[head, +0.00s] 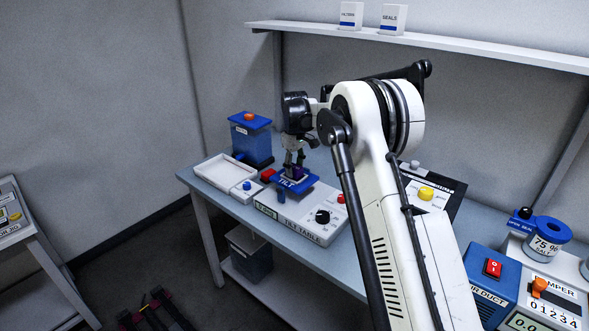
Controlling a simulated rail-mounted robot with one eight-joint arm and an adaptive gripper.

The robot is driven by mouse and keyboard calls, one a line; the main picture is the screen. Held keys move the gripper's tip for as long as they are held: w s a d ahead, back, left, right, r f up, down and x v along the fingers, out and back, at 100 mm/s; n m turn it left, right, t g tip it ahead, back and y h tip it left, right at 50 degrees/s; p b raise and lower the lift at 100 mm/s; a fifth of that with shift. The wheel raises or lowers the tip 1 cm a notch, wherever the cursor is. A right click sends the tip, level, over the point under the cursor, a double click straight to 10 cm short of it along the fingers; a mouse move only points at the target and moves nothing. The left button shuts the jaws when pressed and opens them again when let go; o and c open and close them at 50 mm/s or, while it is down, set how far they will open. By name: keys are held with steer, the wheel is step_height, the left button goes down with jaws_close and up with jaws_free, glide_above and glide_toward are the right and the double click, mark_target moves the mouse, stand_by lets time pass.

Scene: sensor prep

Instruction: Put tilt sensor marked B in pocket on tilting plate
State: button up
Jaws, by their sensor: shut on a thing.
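The tilt table (310,222) is a white unit on the bench, with a dial, a red button and a small display. Its blue tilting plate (308,183), marked TILT, sits on top at the back left. My gripper (294,169) points down over the plate. It is shut on a small dark purple block, the tilt sensor (298,172), which is mostly hidden by the fingers. I cannot read a letter on it. The pocket is hidden under the gripper, and I cannot tell whether the sensor touches the plate.
A blue container (251,145) and a shallow white tray (213,170) stand left of the tilt table. Small red and blue parts lie near its left end. A dark panel with a yellow knob (426,193) is behind my arm. Blue and white devices (494,269) fill the right.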

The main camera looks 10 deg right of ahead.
steer(key=shift+f+b, duration=0.45)
stand_by(0.6)
steer(key=o, duration=1.5)
steer(key=shift+o, duration=0.2)
steer(key=shift+r, duration=0.15)
steer(key=shift+r+p, duration=1.5)
steer(key=shift+r, duration=2.4)
